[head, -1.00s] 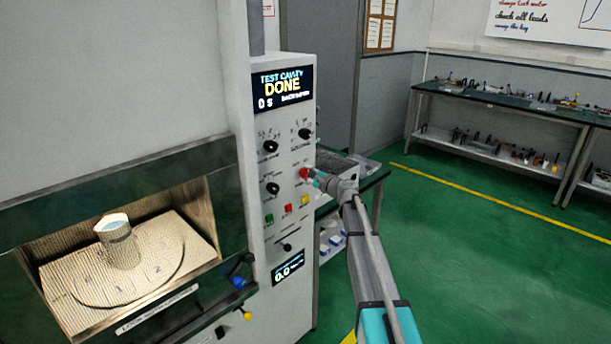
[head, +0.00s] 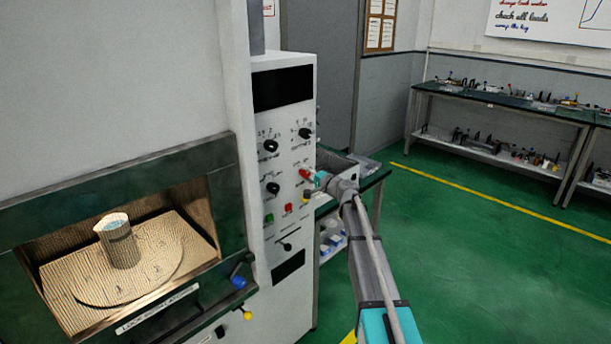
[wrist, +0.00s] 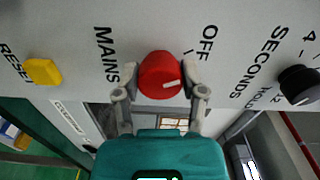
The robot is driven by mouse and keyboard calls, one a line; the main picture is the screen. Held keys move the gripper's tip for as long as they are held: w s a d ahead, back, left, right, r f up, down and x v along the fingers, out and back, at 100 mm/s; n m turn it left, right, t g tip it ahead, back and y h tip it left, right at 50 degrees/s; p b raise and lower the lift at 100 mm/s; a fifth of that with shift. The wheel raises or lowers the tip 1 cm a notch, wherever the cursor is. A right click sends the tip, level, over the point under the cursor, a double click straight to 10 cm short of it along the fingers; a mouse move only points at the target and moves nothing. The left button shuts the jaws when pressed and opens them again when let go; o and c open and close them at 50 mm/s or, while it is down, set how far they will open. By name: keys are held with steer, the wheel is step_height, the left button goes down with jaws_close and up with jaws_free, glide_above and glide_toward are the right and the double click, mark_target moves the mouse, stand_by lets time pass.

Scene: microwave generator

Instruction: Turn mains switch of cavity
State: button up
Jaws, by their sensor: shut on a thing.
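The mains switch (wrist: 160,76) is a round red knob with a white pointer line on the grey control panel (head: 262,222). In the wrist view it sits beside the labels MAINS and OFF, and its white line points towards the right. In the head view the red knob (head: 304,174) is partly covered by my gripper (head: 314,178). My gripper in the wrist view (wrist: 160,88) is shut on the knob, one finger on each side. The panel's upper display (head: 283,87) and lower display (head: 288,266) are both dark.
The panel also carries black knobs (head: 271,146), a green button (head: 269,218), a red button (head: 288,209) and a yellow reset button (wrist: 44,72). The cavity (head: 150,255) at left stands open with a cup (head: 119,243) inside. A bench (head: 372,180) stands behind my arm.

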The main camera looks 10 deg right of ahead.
steer(key=shift+s, duration=0.1)
stand_by(0.4)
steer(key=o, duration=1.2)
steer(key=shift+c, duration=0.2)
steer(key=v, duration=1.1)
steer(key=shift+s+d, duration=0.25)
steer(key=shift+s, duration=0.05)
